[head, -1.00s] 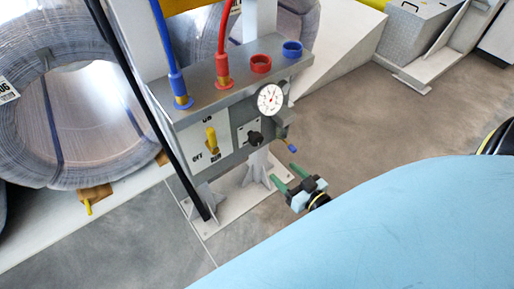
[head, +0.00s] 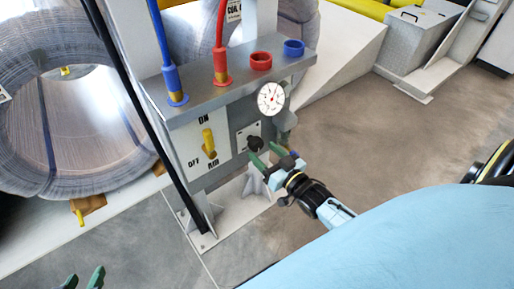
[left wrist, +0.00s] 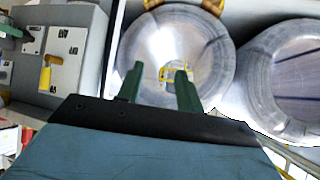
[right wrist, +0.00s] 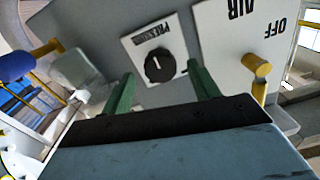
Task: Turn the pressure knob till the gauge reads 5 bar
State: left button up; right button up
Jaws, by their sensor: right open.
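The black pressure knob (head: 254,144) sits on a white plate on the grey panel. In the right wrist view the knob (right wrist: 160,65) has a white mark and lies ahead of my fingertips, between their lines. My right gripper (head: 266,155) is open and empty, close in front of the knob; I cannot tell if it touches. The round white gauge (head: 271,98) stands above and right of the knob; its needle is too small to read. My left gripper (head: 84,278) is at the bottom left; in the left wrist view its fingers (left wrist: 160,88) are apart and empty.
A yellow lever (head: 208,142) on an ON/OFF plate is left of the knob. Blue (head: 173,60) and red (head: 220,40) hoses plug into the top ledge. A wrapped coil (head: 85,120) stands at the left. The floor (head: 370,130) right of the panel is clear.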

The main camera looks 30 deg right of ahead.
aim_at(259, 147)
jog(key=w+b, duration=0.1)
jog(key=w, duration=0.2)
jog(key=shift+w+a, duration=0.15)
jog(key=shift+w, duration=0.05)
pick_arm(q)
jog(key=w+d+r+t+h, duration=0.1)
jog(key=w+d+r+t, duration=0.1)
jog(key=w+r+t, duration=0.1)
jog(key=shift+w+r+t, duration=0.15)
jog(key=shift+r+t, duration=0.35)
jog(key=shift+r, duration=0.55)
pick_arm(e)
jog(key=shift+w, duration=0.35)
jog(key=shift+c, duration=0.2)
jog(key=c, duration=0.9)
